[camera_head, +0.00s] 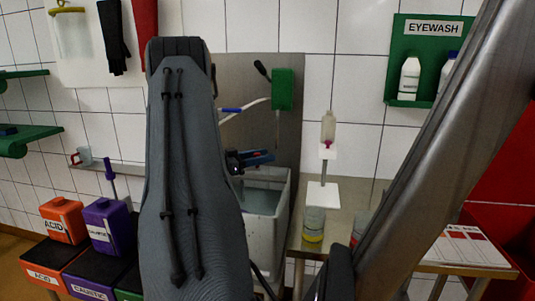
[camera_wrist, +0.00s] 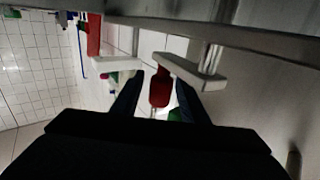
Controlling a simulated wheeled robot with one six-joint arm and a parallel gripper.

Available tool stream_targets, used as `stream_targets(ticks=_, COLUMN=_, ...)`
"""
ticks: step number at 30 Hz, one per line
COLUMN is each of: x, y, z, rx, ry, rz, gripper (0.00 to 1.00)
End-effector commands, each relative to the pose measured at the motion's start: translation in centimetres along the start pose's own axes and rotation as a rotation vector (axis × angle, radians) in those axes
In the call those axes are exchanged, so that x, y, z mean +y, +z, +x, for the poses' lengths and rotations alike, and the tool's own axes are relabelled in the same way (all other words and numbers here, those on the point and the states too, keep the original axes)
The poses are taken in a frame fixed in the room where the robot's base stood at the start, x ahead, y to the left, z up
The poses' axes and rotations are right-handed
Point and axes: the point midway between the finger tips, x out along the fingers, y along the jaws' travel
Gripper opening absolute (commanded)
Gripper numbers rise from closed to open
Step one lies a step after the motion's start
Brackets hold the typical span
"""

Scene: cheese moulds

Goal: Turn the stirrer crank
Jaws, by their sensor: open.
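The stirrer appears in the head view as a green box (camera_head: 283,90) on a steel back panel, with a thin rod below it. A short black crank handle (camera_head: 262,69) sticks out at its upper left. The grey vat (camera_head: 281,226) below holds liquid. My gripper (camera_head: 267,156) is above the vat's rim, well below the crank and apart from it, partly hidden by my arm. In the wrist view my open gripper (camera_wrist: 160,88) shows two dark blue fingers. A red object shows between or beyond them; its depth is unclear. I cannot identify the crank there.
My arm covers the middle of the head view. A steel table (camera_head: 340,225) right of the vat bears a jar (camera_head: 314,222) and a white stand (camera_head: 323,192). Acid (camera_head: 62,221) and caustic (camera_head: 108,226) containers stand at left. An eyewash station (camera_head: 432,28) hangs at upper right.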

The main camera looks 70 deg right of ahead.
Motion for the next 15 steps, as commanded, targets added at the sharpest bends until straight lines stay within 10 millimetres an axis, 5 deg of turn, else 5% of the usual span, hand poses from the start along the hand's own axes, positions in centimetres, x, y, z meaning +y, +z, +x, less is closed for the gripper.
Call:
stream_targets(ticks=14, x=0.0, y=0.0, z=1.6, rx=0.0, ry=0.0, rz=0.0, gripper=0.4)
stream_targets(ticks=15, x=0.0, y=0.0, z=1.6, rx=0.0, ry=0.0, rz=0.0, gripper=0.34)
